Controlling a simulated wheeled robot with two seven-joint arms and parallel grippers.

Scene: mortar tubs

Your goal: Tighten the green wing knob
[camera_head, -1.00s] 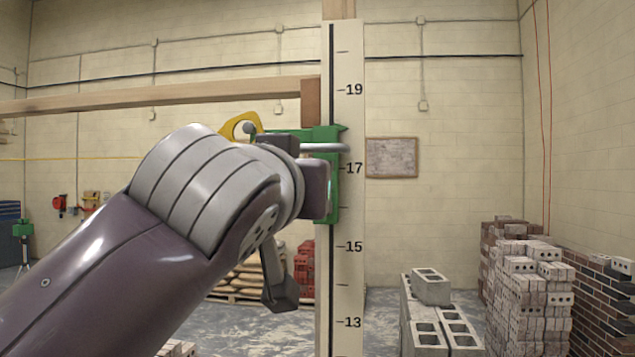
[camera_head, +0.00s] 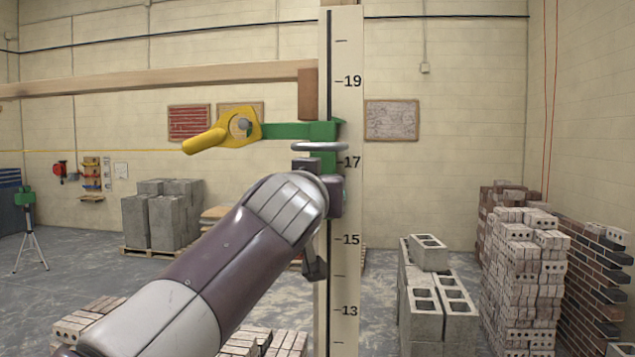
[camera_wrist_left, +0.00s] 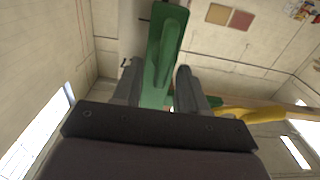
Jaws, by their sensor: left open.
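In the left wrist view a long green wing-shaped piece (camera_wrist_left: 171,46), which looks like the wing knob, stands on a green body between my left gripper's fingers (camera_wrist_left: 158,82). The fingers are open, one on each side, with visible gaps. In the head view the green bracket (camera_head: 295,130) sits on the upright numbered pole (camera_head: 345,210) near mark 17. My left gripper (camera_head: 308,166) is just below the bracket, mostly hidden by my own wrist; the knob cannot be made out there. A yellow lever (camera_head: 207,140) sits at the bracket's left end. My right gripper is not in view.
A grey loop (camera_head: 320,147) juts from the bracket just above my gripper. A wooden beam (camera_head: 160,80) runs left from the pole above it. Concrete blocks (camera_head: 440,300) and brick stacks (camera_head: 525,270) stand right of the pole. Space left of the lever is clear.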

